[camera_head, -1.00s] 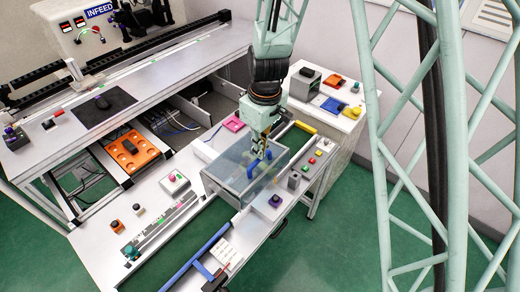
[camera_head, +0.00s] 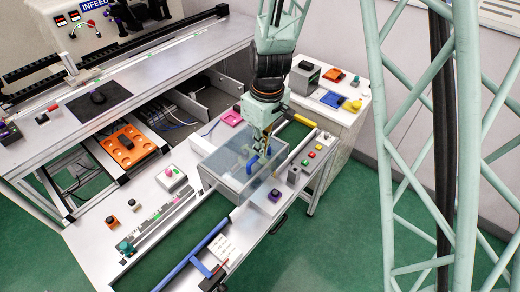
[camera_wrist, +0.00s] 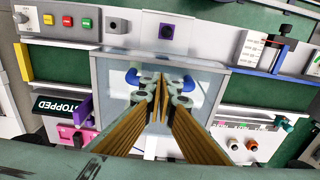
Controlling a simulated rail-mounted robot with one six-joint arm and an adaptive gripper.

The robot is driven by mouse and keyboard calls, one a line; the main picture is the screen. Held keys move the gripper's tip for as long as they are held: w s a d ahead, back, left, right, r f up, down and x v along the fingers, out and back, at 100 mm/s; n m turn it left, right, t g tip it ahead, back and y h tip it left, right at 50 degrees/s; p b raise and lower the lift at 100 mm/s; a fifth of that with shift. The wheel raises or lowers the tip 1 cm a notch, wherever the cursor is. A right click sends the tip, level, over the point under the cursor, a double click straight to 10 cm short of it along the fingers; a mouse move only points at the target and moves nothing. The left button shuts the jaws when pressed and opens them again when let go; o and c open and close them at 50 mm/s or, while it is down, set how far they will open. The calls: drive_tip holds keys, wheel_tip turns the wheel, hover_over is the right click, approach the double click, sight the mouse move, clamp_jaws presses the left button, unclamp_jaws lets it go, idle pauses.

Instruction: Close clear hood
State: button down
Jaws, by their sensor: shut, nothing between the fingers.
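The clear hood (camera_head: 222,163) is a see-through box on the white bench in the head view. Its pale frame fills the middle of the wrist view (camera_wrist: 215,62). A blue handle (camera_head: 252,164) shows at the hood; in the wrist view its blue ends (camera_wrist: 131,77) show on both sides of my fingertips. My gripper (camera_head: 262,150) is shut and empty, pointing down at the handle. In the wrist view my fingertips (camera_wrist: 162,84) lie between the blue ends. I cannot tell whether they touch the handle, or whether the hood is fully down.
Small buttons (camera_head: 305,162) and a purple-topped block (camera_head: 274,195) stand right of the hood. A blue bar (camera_head: 190,262) runs in front. A control box (camera_head: 172,179) stands left.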

drive_tip(key=shift+s+d+f+b, duration=0.1)
drive_tip(key=shift+d+f+b, duration=0.05)
drive_tip(key=shift+f+b, duration=0.2)
drive_tip(key=shift+r, duration=0.2)
wheel_tip(320, 180, up, 14)
drive_tip(key=s+d+p, duration=0.1)
drive_tip(key=d, duration=0.1)
drive_tip(key=shift+s+f+p, duration=0.25)
drive_tip(key=shift+p, duration=0.05)
idle(0.6)
drive_tip(key=shift+d, duration=0.15)
idle(0.4)
